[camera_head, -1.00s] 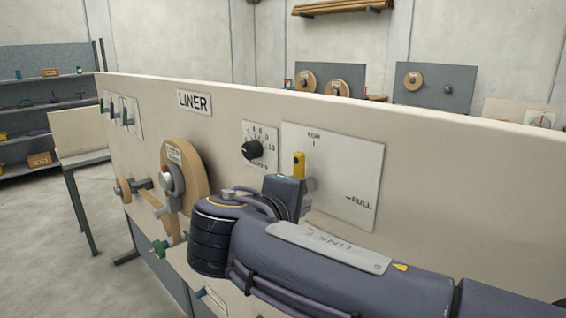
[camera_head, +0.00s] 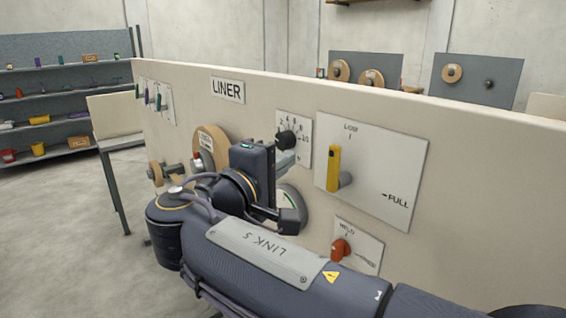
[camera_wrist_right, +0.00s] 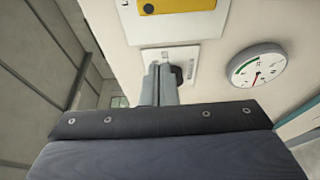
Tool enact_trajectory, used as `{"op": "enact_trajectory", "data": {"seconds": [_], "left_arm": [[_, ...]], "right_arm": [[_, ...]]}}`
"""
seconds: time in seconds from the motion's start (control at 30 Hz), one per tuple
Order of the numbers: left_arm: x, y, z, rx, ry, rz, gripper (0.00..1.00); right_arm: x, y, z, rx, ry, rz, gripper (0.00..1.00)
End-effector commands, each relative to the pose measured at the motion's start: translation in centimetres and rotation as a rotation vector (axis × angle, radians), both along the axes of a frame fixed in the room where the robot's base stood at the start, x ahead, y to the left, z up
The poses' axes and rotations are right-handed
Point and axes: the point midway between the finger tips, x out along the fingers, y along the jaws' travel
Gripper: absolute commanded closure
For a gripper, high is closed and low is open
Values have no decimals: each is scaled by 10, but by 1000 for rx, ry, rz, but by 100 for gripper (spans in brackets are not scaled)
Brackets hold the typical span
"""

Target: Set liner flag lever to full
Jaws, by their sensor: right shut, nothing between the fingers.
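The liner flag lever (camera_head: 334,168) is a yellow bar on a grey pivot. It stands upright on a pale plate (camera_head: 390,155), pointing towards the "LOW" mark at the top. The "FULL" mark is at the plate's right. My right gripper (camera_head: 286,160) is left of the lever, apart from it, by the black dial knob (camera_head: 285,140). In the right wrist view its fingers (camera_wrist_right: 160,82) are shut and empty, partly covering the dial plate. The yellow lever shows there at the top edge (camera_wrist_right: 175,5). My left gripper is not in view.
A round gauge (camera_wrist_right: 257,65) is beside the dial. A wooden reel (camera_head: 211,145) and small levers (camera_head: 158,100) are further left on the panel. Space before the lever is clear.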

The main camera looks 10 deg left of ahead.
Motion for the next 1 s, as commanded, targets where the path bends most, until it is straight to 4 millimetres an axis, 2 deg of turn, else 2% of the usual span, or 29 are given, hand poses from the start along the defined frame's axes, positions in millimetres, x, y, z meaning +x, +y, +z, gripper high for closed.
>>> {"op": "enact_trajectory", "data": {"seconds": [0.1, 0.3, 0.4, 0.6, 1.0], "left_arm": [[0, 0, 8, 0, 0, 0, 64], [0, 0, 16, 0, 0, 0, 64], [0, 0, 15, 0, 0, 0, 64], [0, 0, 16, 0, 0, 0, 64], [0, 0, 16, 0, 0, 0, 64]], "right_arm": [[25, -14, 2, 1, 2, -6, 100], [62, -31, 1, -1, 2, -4, 100], [45, -42, 1, 2, 0, 2, 100], [32, -55, 1, 1, 0, 0, 100], [30, -57, 0, 1, 0, 0, 100]]}}
